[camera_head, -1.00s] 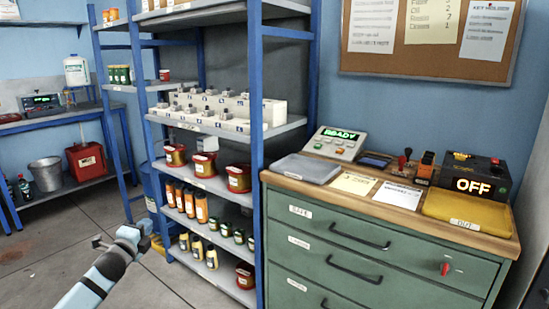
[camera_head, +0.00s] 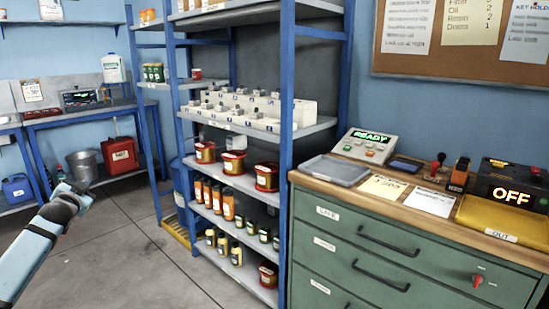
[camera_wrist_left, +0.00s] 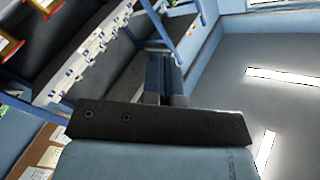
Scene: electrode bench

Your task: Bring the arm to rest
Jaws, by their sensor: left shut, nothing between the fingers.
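My left arm comes in from the lower left in the head view, pale blue with dark bands. My left gripper (camera_head: 72,190) is at its far end, in the air over the floor, left of the shelf rack (camera_head: 285,150) and well apart from it. In the left wrist view the two fingers (camera_wrist_left: 165,98) are close together and shut with nothing between them. That view is tilted and shows ceiling lights and the rack beyond the fingers. My right gripper is not in view.
A green drawer cabinet (camera_head: 385,255) with a wooden top stands at the right. On it are a READY panel (camera_head: 368,143), a grey tray (camera_head: 335,169), a yellow OUT tray (camera_head: 505,220) and an OFF box (camera_head: 512,185). A side bench (camera_head: 70,115) stands behind at the left. Floor between is clear.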

